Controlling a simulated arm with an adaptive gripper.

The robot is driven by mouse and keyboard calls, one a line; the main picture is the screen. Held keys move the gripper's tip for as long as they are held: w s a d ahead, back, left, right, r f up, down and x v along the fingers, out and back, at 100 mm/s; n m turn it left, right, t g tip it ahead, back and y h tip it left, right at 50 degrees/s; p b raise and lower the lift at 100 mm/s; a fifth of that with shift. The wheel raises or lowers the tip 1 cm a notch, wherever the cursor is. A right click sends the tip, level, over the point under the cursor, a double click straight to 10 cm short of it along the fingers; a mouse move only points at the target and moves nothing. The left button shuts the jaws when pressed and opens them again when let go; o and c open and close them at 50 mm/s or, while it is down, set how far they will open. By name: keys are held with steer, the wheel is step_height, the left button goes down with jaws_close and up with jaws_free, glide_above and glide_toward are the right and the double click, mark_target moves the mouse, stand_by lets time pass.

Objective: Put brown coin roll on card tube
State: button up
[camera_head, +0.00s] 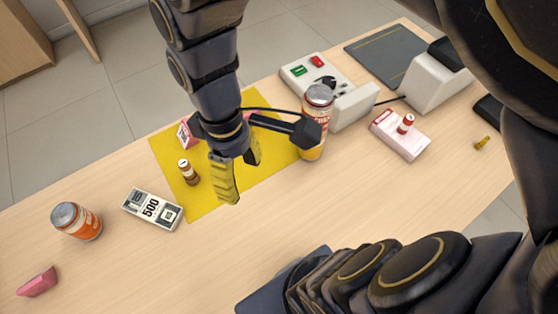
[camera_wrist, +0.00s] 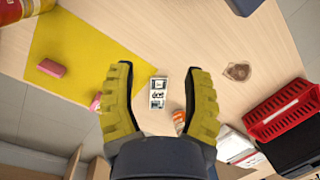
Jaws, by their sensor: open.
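A small brown coin roll (camera_head: 188,172) with a pale band stands upright on the yellow mat (camera_head: 215,202), left of my gripper in the head view. I cannot make it out in the wrist view. A tall red-and-yellow cylinder with a silver top (camera_head: 318,112), seemingly the card tube, stands upright at the mat's right edge. A cylinder of like colours is cut off at the wrist view's top left (camera_wrist: 25,8). My gripper (camera_head: 243,182) is open and empty above the mat, between roll and tube. Its fingers (camera_wrist: 160,75) are spread wide in the wrist view.
A small red-brown roll (camera_head: 406,124) stands on a pink-white bundle (camera_head: 398,138) at right. A device (camera_head: 325,82) stands behind the tube. The front middle counter (camera_head: 300,205) is clear.

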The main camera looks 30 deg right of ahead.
steer(key=s+d+r+m, duration=0.1)
steer(key=s+r+m, duration=0.1)
steer(key=s+m, duration=0.4)
steer(key=shift+s+d+m, duration=0.35)
steer(key=shift+s+m, duration=0.05)
steer(key=shift+m, duration=0.1)
stand_by(0.6)
